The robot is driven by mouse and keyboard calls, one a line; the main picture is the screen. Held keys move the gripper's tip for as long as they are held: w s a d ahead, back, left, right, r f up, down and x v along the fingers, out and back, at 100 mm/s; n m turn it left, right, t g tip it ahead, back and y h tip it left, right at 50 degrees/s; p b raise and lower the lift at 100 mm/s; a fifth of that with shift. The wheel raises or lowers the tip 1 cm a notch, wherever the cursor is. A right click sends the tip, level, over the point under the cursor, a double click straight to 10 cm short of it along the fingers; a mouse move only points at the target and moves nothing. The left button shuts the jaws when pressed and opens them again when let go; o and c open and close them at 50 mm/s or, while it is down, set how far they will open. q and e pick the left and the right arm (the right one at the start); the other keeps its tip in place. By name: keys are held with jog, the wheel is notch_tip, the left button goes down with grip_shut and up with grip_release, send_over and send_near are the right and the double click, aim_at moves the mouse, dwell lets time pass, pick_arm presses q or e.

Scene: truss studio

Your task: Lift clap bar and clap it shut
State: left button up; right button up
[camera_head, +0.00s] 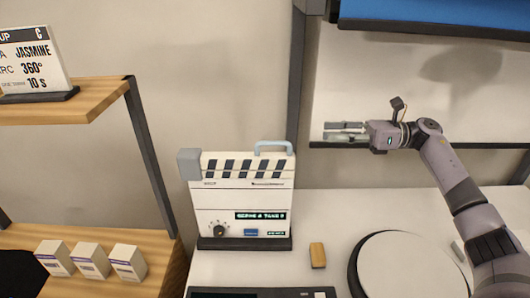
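A white clapperboard (225,203) stands upright on a dark base on the white table, in the middle of the head view. Its clap bar (230,165) has dark slanted stripes and lies level along the top, with no clear gap beneath it. A pale blue handle (273,144) rises from the bar's right part, and a grey hinge block (190,163) is at its left end. My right gripper (344,131) is apart from the clapperboard, up and to the right of the handle. Its fingers point left, look parted, and hold nothing visible. My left gripper is out of view.
A small orange-brown block (318,255) and a round white turntable (410,265) lie right of the clapperboard. A wooden shelf (100,97) with a dark post (147,145) stands left. Several small white boxes (91,261) sit lower left. A dark upright (299,85) rises behind.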

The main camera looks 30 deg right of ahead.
notch_tip(320, 180, down, 3)
jog(key=b, duration=0.2)
jog(key=p, duration=0.8)
send_near(263, 144)
jog(key=x, duration=0.9)
jog(key=shift+w, duration=0.35)
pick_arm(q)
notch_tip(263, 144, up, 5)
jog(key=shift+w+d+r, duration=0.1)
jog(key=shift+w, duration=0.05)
pick_arm(e)
jog(key=shift+w+a+f, duration=0.1)
jog(key=shift+a, duration=0.1)
jog(key=shift+c, duration=0.2)
grip_shut()
jog(key=shift+f, duration=0.1)
